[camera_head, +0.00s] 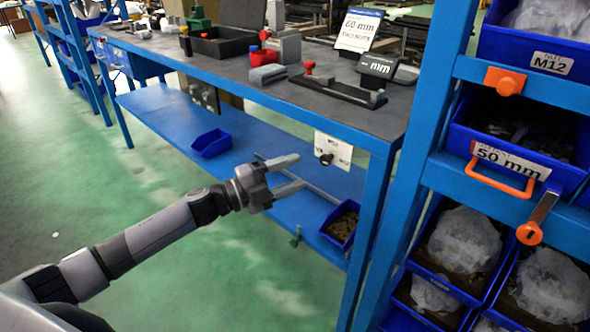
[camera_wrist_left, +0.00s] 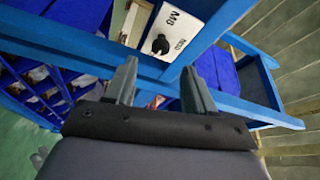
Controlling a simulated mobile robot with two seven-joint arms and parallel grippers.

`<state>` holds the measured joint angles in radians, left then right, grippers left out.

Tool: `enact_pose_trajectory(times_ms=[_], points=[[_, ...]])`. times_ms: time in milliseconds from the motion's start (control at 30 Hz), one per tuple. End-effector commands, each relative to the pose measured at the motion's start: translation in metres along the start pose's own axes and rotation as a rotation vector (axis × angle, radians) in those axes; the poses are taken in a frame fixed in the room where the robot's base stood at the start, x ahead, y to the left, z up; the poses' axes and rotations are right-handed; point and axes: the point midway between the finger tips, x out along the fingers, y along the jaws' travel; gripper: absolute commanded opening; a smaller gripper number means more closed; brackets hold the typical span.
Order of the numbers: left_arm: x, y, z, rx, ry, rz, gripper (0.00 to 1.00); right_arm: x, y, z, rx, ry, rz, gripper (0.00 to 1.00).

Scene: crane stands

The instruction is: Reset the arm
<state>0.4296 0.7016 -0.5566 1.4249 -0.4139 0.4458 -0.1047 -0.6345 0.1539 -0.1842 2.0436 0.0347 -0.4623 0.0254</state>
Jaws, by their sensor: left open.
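My left arm reaches in from the lower left in the head view. Its gripper (camera_head: 293,172) is open, with two grey fingers apart and nothing between them. It is in front of the blue workbench (camera_head: 375,141), below the level of its top, over or before the lower shelf. In the left wrist view the two fingers (camera_wrist_left: 160,85) stand apart, with blue frame bars behind them. A white sign with a black knob (camera_head: 333,150) hangs at the bench front, just right of the upper fingertip; it also shows in the left wrist view (camera_wrist_left: 165,40). My right gripper is not in view.
A blue rack at right holds blue bins (camera_head: 515,140) with bagged parts and orange handles (camera_head: 500,178). Two bins (camera_head: 211,143) (camera_head: 341,224) sit on the lower shelf. Fixtures and a sign (camera_head: 358,30) stand on the bench top. Green floor (camera_head: 150,190) is clear at left.

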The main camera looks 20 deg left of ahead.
Motion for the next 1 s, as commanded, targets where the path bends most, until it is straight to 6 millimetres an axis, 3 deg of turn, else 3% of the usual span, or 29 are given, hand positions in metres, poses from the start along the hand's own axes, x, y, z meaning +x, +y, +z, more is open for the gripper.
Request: enact_pose_trajectory(times_ms=[267,467,667,1000], points=[[0.000,0.007,-0.004,-0.032,-0.010,-0.004,0.54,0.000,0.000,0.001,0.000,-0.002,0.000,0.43],[-0.010,0.057,-0.031,-0.271,-0.112,-0.026,0.54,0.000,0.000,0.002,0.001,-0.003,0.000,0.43],[-0.040,0.117,-0.063,-0.612,-0.305,-0.034,0.54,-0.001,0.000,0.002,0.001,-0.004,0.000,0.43],[-0.127,0.205,-0.120,-1.144,-0.693,0.009,0.54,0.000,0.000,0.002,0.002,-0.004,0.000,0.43]])
